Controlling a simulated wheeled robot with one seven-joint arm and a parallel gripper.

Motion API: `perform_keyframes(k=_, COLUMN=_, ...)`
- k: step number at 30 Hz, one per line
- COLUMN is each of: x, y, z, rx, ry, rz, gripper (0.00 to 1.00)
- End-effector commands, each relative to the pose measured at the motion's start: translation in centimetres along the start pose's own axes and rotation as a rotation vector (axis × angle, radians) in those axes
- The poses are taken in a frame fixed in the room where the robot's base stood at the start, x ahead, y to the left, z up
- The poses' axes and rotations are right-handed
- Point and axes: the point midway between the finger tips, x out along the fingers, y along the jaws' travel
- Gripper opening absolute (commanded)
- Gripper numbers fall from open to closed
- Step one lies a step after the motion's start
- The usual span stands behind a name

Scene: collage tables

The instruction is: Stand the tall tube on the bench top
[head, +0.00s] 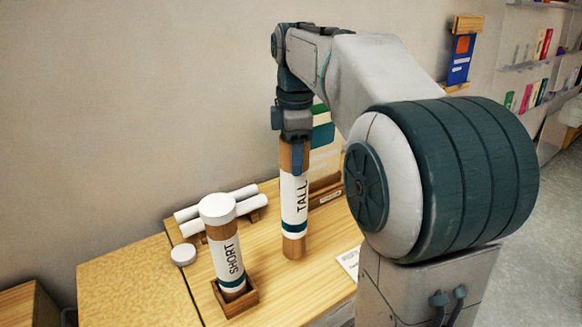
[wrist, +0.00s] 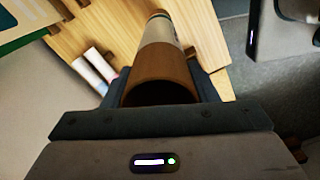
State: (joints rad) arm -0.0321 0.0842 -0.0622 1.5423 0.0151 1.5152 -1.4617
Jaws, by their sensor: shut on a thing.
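The tall tube (head: 294,205) is brown with a white label reading TALL and a teal band. It is upright over the bench top (head: 325,275), and its lower end appears at or very near the wood; I cannot tell if it touches. My gripper (head: 294,155) is shut on the tube near its top, from above. In the wrist view the tube (wrist: 160,75) runs away between my fingers, its open upper end nearest the camera. My gripper's fingers (wrist: 160,92) flank it there. The contact surfaces are hidden.
The short tube (head: 225,255) with a white cap stands in a wooden square holder (head: 236,300) to the left. A card (head: 349,262) lies to the right. Shelves (head: 540,55) stand far right.

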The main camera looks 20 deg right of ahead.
Motion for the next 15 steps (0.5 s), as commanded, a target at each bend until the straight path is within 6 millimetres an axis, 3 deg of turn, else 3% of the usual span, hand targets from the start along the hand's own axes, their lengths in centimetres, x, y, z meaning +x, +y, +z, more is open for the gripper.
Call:
perform_keyframes(k=6, x=1.3, y=1.8, z=-1.4, rx=-0.002, ry=0.000, rz=0.001, gripper=0.09)
perform_keyframes(k=15, x=5.0, y=1.8, z=-1.5, rx=-0.004, ry=0.000, rz=-0.001, gripper=0.09)
